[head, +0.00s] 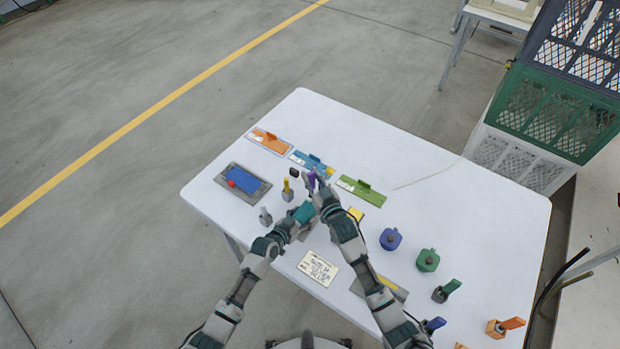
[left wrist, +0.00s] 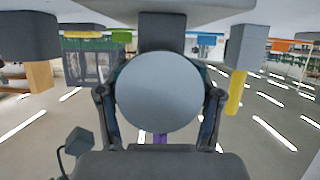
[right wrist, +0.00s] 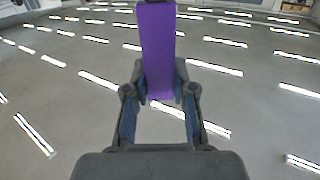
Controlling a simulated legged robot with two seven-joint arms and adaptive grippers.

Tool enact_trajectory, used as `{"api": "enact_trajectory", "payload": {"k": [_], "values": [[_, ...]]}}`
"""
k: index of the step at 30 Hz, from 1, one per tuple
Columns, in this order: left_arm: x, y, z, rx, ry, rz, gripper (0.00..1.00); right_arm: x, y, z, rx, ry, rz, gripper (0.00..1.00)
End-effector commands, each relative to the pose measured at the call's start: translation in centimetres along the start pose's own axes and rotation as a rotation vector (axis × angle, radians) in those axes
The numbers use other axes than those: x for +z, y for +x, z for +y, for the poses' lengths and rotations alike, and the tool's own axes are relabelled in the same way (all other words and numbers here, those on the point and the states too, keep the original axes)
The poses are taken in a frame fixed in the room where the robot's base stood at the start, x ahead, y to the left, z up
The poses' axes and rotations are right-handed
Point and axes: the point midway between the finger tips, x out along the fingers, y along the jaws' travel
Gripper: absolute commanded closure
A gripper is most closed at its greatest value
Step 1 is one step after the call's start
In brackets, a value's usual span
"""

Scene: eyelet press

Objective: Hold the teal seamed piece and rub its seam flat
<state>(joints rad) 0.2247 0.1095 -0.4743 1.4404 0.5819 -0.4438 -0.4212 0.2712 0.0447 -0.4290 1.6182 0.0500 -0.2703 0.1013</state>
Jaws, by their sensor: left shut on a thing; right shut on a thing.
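The teal seamed piece (head: 304,212) is at the tip of my left gripper (head: 298,222) in the head view, near the middle of the table. My left gripper is shut on it. In the left wrist view a round grey face (left wrist: 157,92) fills the space between the fingers; the seam cannot be made out. My right gripper (head: 320,192) is shut on a purple-handled tool (head: 311,181), just above and right of the teal piece. The purple handle (right wrist: 158,45) stands between the fingers in the right wrist view. Whether the tool touches the teal piece cannot be told.
The white table (head: 330,115) also holds a blue pad (head: 249,183) on a grey tray, a yellow-handled tool (head: 287,190), orange (head: 271,140) and green (head: 360,188) flat pieces, and a card (head: 318,267). Blue (head: 390,239) and green (head: 428,261) knobbed blocks stand right.

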Motion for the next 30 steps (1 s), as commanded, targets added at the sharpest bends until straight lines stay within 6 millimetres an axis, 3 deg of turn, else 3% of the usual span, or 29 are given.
{"api": "enact_trajectory", "payload": {"k": [6,15,30], "values": [[-0.1,0.0,0.0,0.0,0.0,0.003,0.69,0.1,0.5,1.0,0.001,-0.003,-0.002,1.0],[-0.1,0.0,0.0,-0.001,0.0,0.003,0.69,-0.1,0.5,1.0,0.001,-0.002,-0.001,1.0],[-0.1,0.0,0.0,0.0,0.0,0.001,0.69,-5.5,0.5,1.0,0.001,-0.002,0.001,1.0]]}}
